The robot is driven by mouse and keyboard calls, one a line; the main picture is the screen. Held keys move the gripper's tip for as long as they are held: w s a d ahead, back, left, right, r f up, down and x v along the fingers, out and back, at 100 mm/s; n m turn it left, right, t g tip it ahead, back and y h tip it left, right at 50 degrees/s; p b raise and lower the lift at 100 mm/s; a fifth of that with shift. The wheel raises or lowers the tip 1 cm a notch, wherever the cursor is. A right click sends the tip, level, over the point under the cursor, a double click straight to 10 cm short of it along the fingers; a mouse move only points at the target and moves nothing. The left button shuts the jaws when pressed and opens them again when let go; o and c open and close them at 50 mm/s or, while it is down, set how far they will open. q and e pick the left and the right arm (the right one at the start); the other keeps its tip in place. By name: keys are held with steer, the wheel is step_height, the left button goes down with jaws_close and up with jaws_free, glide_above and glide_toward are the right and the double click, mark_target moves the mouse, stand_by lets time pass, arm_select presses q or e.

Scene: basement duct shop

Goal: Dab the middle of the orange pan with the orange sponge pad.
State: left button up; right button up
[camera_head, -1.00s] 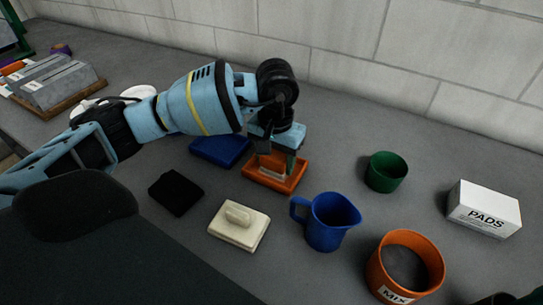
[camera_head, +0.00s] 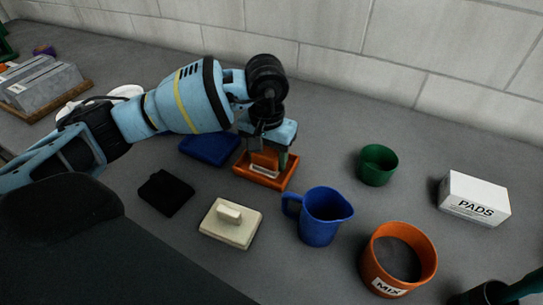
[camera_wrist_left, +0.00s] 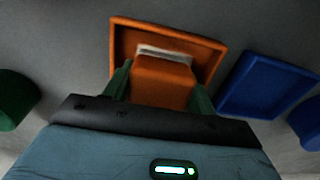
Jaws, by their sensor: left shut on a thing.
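The orange pan (camera_head: 284,182) lies on the bench under my left gripper (camera_head: 269,155). It also shows in the left wrist view (camera_wrist_left: 120,38). My left gripper's green fingers (camera_wrist_left: 160,88) are shut on the orange sponge pad (camera_wrist_left: 161,75), which is over the pan. The pad partly shows between the fingers in the head view (camera_head: 264,158). A pale strip (camera_wrist_left: 165,54) shows at the pad's far side; I cannot tell whether it belongs to the pad or pan. Contact between pad and pan floor is hidden. My right gripper is not in view.
A blue pan (camera_head: 208,148) sits close left of the orange one. A black pad (camera_head: 166,192), a cream block with a handle (camera_head: 230,224) and a blue jug (camera_head: 320,218) stand nearer. Right are a green cup (camera_head: 377,166), an orange MIX tub (camera_head: 398,260) and a PADS box (camera_head: 474,199).

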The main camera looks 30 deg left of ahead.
arm_select(q)
steer(key=shift+a, duration=0.95)
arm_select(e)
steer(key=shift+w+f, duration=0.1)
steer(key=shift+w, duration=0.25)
arm_select(q)
steer(key=shift+d, duration=0.25)
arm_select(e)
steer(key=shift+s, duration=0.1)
arm_select(q)
steer(key=shift+d, duration=0.55)
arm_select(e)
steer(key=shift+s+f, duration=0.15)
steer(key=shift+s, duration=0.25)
arm_select(q)
steer(key=shift+r, duration=0.1)
